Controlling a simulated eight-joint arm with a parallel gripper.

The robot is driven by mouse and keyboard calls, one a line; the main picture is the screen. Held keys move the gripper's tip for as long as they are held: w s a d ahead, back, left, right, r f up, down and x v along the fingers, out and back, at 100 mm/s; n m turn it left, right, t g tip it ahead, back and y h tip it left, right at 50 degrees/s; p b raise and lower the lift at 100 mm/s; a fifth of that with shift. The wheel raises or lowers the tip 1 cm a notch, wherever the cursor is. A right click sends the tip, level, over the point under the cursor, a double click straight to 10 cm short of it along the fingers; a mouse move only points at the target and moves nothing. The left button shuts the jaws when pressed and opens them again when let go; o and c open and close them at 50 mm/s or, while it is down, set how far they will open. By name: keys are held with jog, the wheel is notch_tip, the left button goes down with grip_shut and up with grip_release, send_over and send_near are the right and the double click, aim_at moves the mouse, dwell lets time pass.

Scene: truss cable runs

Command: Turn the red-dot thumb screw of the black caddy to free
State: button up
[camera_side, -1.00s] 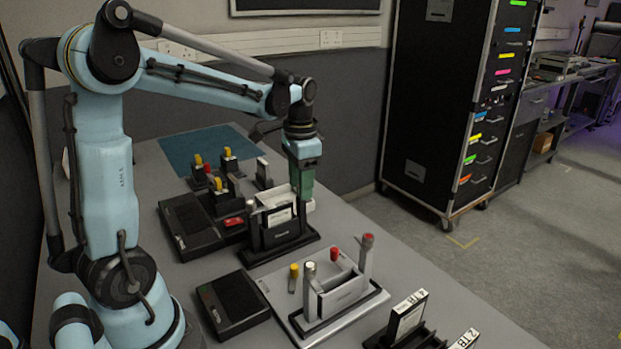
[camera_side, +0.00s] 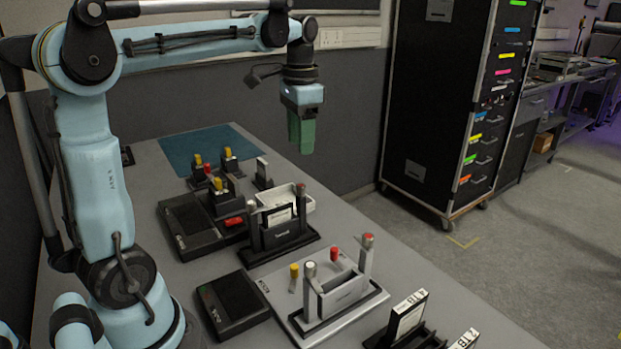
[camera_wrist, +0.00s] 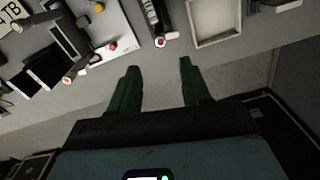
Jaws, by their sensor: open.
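A thumb screw post rises at each end. The right post (camera_side: 301,203) carries the red dot, which shows in the wrist view as a red dot in a pale ring (camera_wrist: 160,43). The left post (camera_side: 252,212) has a pale top. My gripper (camera_side: 301,148) hangs well above the caddy's right end, with green fingers pointing down. In the wrist view its fingers (camera_wrist: 157,72) are apart, with nothing between them. The screw's turn position is too small to tell.
A grey caddy (camera_side: 375,299) with its own two posts, one red-topped, stands in front. A white tray (camera_side: 296,192) lies just behind the black caddy. Black boxes (camera_side: 234,303) sit to the left. A drive rack (camera_side: 406,330) stands at the front right.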

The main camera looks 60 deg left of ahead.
jog(key=shift+r, duration=0.85)
jog(key=s+d+f+n+t, duration=0.2)
jog(key=s+d+f+t, duration=0.5)
jog(key=d+f, duration=0.4)
jog(key=shift+s+d, duration=0.2)
jog(key=shift+d, duration=0.9)
